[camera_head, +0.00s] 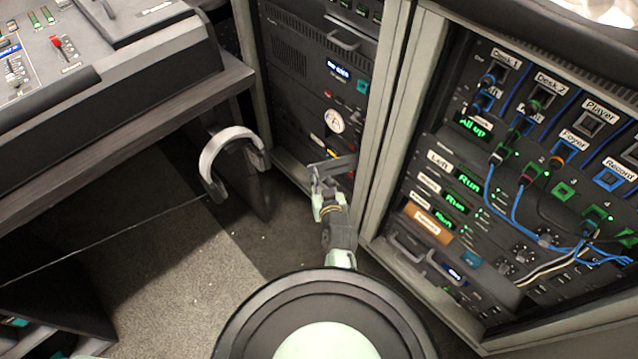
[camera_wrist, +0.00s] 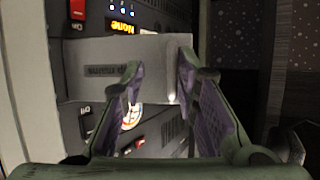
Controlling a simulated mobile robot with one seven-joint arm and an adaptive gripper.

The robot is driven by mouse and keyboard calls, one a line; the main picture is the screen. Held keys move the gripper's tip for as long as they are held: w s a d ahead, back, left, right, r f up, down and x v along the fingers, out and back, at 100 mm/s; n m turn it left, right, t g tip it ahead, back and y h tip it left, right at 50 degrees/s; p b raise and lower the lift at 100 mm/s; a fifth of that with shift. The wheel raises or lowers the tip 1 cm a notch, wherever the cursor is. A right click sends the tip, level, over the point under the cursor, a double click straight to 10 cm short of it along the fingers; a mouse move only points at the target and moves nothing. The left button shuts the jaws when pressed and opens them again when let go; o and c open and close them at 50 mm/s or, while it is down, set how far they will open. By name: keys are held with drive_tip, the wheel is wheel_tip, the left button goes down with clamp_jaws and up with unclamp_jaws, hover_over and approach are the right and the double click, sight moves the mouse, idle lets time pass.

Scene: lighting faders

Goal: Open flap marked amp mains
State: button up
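The flap marked amp mains (camera_wrist: 88,62) is a light grey plate across the upper middle of the wrist view. Its label is partly hidden behind my left finger. My gripper (camera_wrist: 182,85) is open, with its fingers apart and the flap's right end showing between their tips. I cannot tell whether either finger touches it. In the head view my gripper (camera_head: 328,172) is at the lower front of the left rack, where a grey plate shows by the fingers. How far the flap stands from the panel is unclear.
The left rack (camera_head: 290,58) has a round white sticker (camera_head: 334,121). The right rack (camera_head: 430,150) carries lit displays and blue cables. A mixing desk (camera_head: 120,80) stands at left, with headphones (camera_head: 225,150) hanging by its edge. Bare floor lies below them.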

drive_tip(key=shift+o, duration=1.3)
drive_tip(key=shift+d, duration=0.5)
drive_tip(key=shift+a+r, duration=0.1)
drive_tip(key=shift+a, duration=0.1)
wheel_tip(320, 180, up, 10)
drive_tip(key=shift+a, duration=0.15)
drive_tip(key=shift+o, duration=0.2)
